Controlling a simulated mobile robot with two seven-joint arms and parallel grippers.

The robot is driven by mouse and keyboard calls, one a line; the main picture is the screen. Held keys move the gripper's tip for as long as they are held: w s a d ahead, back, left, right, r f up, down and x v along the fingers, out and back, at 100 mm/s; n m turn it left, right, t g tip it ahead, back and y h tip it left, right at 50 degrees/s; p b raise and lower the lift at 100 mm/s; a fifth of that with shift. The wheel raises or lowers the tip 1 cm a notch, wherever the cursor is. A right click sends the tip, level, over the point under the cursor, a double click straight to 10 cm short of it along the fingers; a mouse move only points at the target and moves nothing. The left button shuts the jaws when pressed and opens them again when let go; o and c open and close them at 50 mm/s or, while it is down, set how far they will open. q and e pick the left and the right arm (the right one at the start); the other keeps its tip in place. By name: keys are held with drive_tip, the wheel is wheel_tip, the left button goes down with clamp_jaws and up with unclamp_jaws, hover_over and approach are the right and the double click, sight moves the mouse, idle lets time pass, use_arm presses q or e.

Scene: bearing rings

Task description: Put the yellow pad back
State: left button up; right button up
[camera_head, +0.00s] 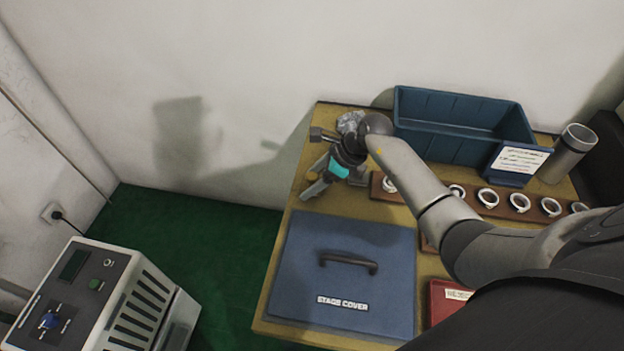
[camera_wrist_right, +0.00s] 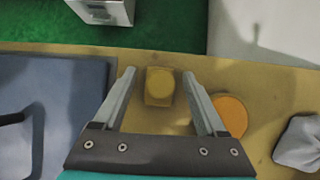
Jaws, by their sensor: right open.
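A small yellow block (camera_wrist_right: 160,86), which looks like the yellow pad, lies on the wooden table top in the right wrist view. My right gripper (camera_wrist_right: 159,74) is open, with one finger on each side of the block and visible gaps between. The wrist view does not clearly show how high the fingers are above the table. In the head view my right gripper (camera_head: 309,178) is at the table's left edge, and the pad is mostly hidden there. An orange disc (camera_wrist_right: 231,116) lies beside the right-hand finger. My left gripper is not in view.
The blue stage cover (camera_head: 346,234) lies in front of the gripper. A grey crumpled cloth (camera_head: 350,121), a blue bin (camera_head: 457,103) and a metal cylinder (camera_head: 568,152) stand behind. A rack (camera_head: 470,195) holds several rings; a red tray (camera_head: 437,312) is at the front.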

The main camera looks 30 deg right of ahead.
drive_tip(key=shift+r, duration=0.1)
drive_tip(key=shift+r, duration=0.2)
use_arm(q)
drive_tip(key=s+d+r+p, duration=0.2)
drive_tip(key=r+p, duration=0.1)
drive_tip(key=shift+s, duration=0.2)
use_arm(e)
drive_tip(key=v, duration=1.1)
drive_tip(key=shift+s+d+r, duration=0.2)
drive_tip(key=shift+d+r, duration=0.05)
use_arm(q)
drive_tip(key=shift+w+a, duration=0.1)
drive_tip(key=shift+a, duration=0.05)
